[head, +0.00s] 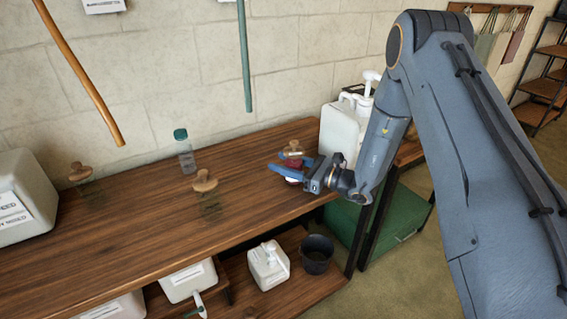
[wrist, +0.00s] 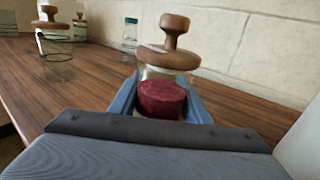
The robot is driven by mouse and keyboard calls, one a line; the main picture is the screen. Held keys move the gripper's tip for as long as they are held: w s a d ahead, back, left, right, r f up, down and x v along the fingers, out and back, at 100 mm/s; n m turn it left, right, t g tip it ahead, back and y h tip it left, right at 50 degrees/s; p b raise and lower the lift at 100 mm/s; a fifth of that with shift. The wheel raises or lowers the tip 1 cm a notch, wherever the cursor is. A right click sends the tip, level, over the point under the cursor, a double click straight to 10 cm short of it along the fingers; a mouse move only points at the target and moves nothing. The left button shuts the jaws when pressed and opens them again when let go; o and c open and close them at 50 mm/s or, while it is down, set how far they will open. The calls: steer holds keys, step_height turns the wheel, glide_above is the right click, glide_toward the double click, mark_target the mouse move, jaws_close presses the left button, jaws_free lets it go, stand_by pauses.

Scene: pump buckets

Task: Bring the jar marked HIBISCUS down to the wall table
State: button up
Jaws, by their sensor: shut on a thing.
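My gripper (head: 289,172) is shut on a glass jar (wrist: 162,72) with a wooden knobbed lid and dark red contents. It is at the right end of the wooden wall table (head: 130,240). In the wrist view the jar stands upright between the blue fingers (wrist: 160,98). No label on it can be read, so I cannot tell whether it is marked HIBISCUS. Whether its base touches the tabletop is hidden. Two other clear jars with wooden lids stand on the table, one near the middle (head: 205,182) and one at the left (head: 80,174).
A bottle with a teal cap (head: 185,155) stands near the wall. A white canister (head: 30,192) is at the left, and a white pump container (head: 342,130) is just behind my gripper. A lower shelf holds white containers (head: 268,265) and a black bucket (head: 317,254). The table's front middle is clear.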

steer(key=o, duration=1.3)
steer(key=shift+f, duration=0.1)
steer(key=shift+d, duration=0.15)
steer(key=b+v, duration=0.2)
steer(key=v, duration=0.9)
steer(key=shift+s+d, duration=0.25)
steer(key=shift+d, duration=0.1)
steer(key=s+a+r+n+g+h, duration=0.1)
steer(key=s+n+g+h, duration=0.2)
steer(key=s+n+g, duration=0.5)
steer(key=s+a+r+n+g+h, duration=0.1)
steer(key=s+r+n+g+h, duration=0.15)
steer(key=s, duration=0.85)
steer(key=s+d+n+t+h, duration=0.1)
steer(key=s+d+n+h, duration=0.1)
steer(key=d+n+h, duration=0.1)
steer(key=s+d+r+n+t+h, duration=0.1)
steer(key=s+d+n+h, duration=0.1)
steer(key=d+n+h, duration=0.2)
steer(key=s+d+r+n+t+h, duration=0.1)
steer(key=s+d+n+h, duration=0.2)
steer(key=d, duration=0.4)
steer(key=shift+n+h, duration=0.45)
steer(key=shift+n, duration=0.7)
